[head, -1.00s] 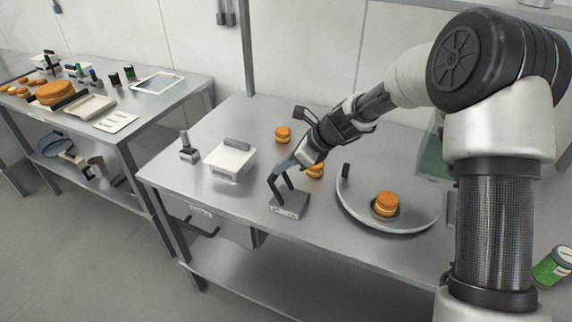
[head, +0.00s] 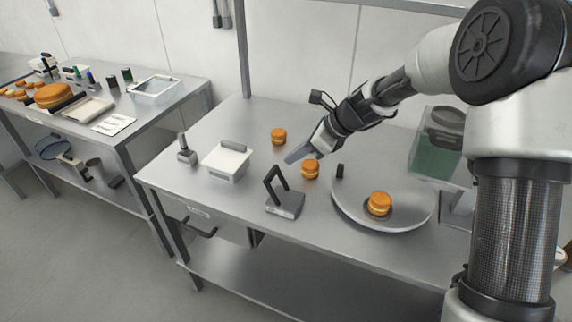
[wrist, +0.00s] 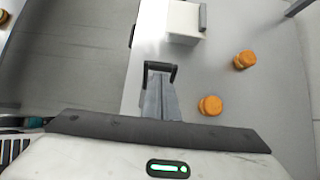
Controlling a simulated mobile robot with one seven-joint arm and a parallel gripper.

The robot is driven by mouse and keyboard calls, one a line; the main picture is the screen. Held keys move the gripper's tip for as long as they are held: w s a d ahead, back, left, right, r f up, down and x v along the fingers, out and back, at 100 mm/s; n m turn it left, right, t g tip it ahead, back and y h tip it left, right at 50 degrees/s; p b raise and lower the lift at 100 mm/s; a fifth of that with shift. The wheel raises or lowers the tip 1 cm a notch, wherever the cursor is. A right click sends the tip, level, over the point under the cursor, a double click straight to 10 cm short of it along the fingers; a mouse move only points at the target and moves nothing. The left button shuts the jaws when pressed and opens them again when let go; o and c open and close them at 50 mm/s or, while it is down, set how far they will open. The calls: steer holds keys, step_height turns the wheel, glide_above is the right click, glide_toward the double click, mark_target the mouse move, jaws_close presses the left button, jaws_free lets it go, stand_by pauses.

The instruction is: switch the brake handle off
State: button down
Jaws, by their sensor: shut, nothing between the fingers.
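The brake handle (head: 270,190) is a dark U-shaped bar hinged on a small grey base (head: 285,207), near the front of the steel table. It rises from the base and leans to the left. In the wrist view the handle's dark bar (wrist: 160,66) shows just past my fingertips. My gripper (head: 292,157) is shut and empty. It is above and behind the handle, a little to its right, and seems apart from it. In the wrist view the closed fingers (wrist: 160,98) hide the base.
A round plate (head: 350,212) with an orange filled round (head: 380,203) and a black peg (head: 340,171) is right of the handle. Two more rounds (head: 310,168) (head: 279,136) lie behind it. A white-lidded box (head: 228,158) and small grey device (head: 186,152) stand left.

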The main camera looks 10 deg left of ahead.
steer(key=r, duration=0.1)
steer(key=d+r, duration=0.1)
steer(key=r, duration=0.1)
steer(key=d+r, duration=0.1)
steer(key=r, duration=0.1)
steer(key=shift+s+r, duration=0.1)
steer(key=s+d+r+n+t+h, duration=0.1)
steer(key=s+d+r+n+h, duration=0.1)
steer(key=s+d+r+n, duration=0.4)
steer(key=s+d+r+n+t+h, duration=0.1)
steer(key=s+d+r+n+h, duration=0.1)
steer(key=s+d+r+n, duration=0.4)
steer(key=s+d+f+n+t+h, duration=0.2)
steer(key=s+d+n, duration=0.6)
steer(key=s, duration=0.8)
steer(key=d+h, duration=0.1)
steer(key=d, duration=0.2)
steer(key=shift+d+h, duration=0.35)
steer(key=shift+h, duration=0.05)
